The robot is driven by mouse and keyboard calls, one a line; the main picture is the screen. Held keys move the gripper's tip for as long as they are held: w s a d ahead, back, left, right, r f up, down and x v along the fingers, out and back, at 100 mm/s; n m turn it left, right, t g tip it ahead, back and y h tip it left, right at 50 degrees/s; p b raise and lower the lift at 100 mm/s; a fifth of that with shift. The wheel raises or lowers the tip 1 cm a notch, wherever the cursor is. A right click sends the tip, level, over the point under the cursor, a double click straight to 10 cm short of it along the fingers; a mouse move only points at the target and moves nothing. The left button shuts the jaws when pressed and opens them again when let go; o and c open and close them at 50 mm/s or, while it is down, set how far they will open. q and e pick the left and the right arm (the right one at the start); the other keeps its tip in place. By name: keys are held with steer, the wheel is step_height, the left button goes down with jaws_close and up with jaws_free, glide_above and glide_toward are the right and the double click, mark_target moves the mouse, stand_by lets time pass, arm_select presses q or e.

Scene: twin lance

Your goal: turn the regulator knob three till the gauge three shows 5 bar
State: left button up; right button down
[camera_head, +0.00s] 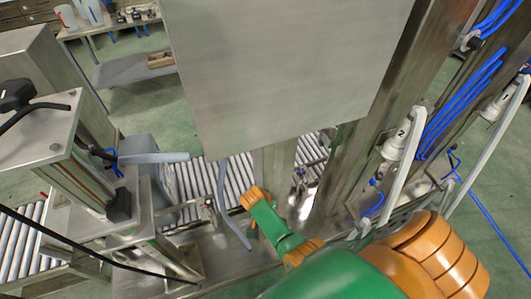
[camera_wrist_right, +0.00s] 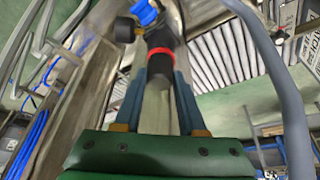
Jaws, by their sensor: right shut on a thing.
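In the right wrist view, a black regulator knob (camera_wrist_right: 155,68) with a red ring sits between the two blue fingers of my right gripper (camera_wrist_right: 159,80). The gripper is shut on it. A small dark round part, probably the gauge (camera_wrist_right: 125,29), sits beside the regulator body; its face and needle cannot be read. No number label shows on this regulator. In the head view my green and orange right arm reaches in from the bottom right, and its fingers and the knob are hidden. My left gripper is in neither view.
In the head view, white units marked 2 (camera_head: 396,144) and 1 (camera_head: 501,103) stand on the metal frame at right, with blue hoses (camera_head: 455,105). A large grey panel (camera_head: 285,70) hangs in the middle. A roller conveyor (camera_head: 237,177) runs behind. A blue fitting (camera_wrist_right: 145,12) sits above the knob.

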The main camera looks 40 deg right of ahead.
steer(key=shift+m+g+b, duration=0.4)
steer(key=shift+m+b, duration=0.05)
steer(key=shift+m, duration=0.65)
steer(key=shift+c, duration=2.3)
jaws_free()
steer(key=shift+w, duration=0.1)
